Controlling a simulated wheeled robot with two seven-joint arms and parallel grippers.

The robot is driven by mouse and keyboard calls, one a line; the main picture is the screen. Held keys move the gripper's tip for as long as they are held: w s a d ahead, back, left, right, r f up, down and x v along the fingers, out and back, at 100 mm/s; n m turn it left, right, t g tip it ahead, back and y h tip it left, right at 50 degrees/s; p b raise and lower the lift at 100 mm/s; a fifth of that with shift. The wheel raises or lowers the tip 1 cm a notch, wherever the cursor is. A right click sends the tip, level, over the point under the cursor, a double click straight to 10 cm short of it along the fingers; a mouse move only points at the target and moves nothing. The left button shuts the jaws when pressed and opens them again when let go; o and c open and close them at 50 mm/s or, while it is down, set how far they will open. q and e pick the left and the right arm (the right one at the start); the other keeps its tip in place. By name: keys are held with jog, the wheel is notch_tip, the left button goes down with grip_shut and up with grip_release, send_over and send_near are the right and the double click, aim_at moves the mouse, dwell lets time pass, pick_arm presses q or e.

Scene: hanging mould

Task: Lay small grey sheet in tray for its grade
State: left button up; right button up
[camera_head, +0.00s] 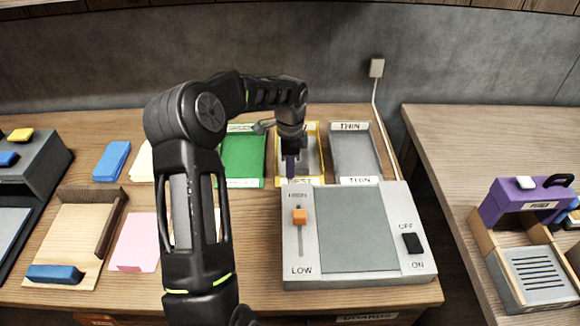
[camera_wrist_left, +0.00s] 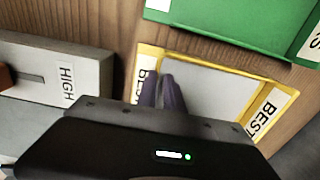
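The yellow-rimmed tray (camera_head: 321,150) labelled BEST stands behind the switch box. In the left wrist view, the yellow tray (camera_wrist_left: 286,90) has a plain light grey surface (camera_wrist_left: 215,88) inside; I cannot tell whether this is the small grey sheet or the tray floor. My left gripper (camera_head: 290,168) points down at the tray's near left part. Its purple fingers (camera_wrist_left: 163,88) are close together beside the near BEST label. I cannot tell whether anything is between them. My right gripper is not in view.
A green tray (camera_head: 242,158) stands left of the yellow one, and a grey THIN tray (camera_head: 355,155) right of it. The grey box (camera_head: 290,255) with an orange slider is in front. A pink sheet (camera_head: 136,242) and blue block (camera_head: 111,161) lie left. A purple-topped device (camera_head: 520,196) stands right.

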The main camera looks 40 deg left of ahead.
pick_arm(q)
jog(key=shift+o, duration=1.3)
jog(key=shift+r, duration=0.1)
notch_tip(320, 180, up, 12)
jog(key=shift+r, duration=0.15)
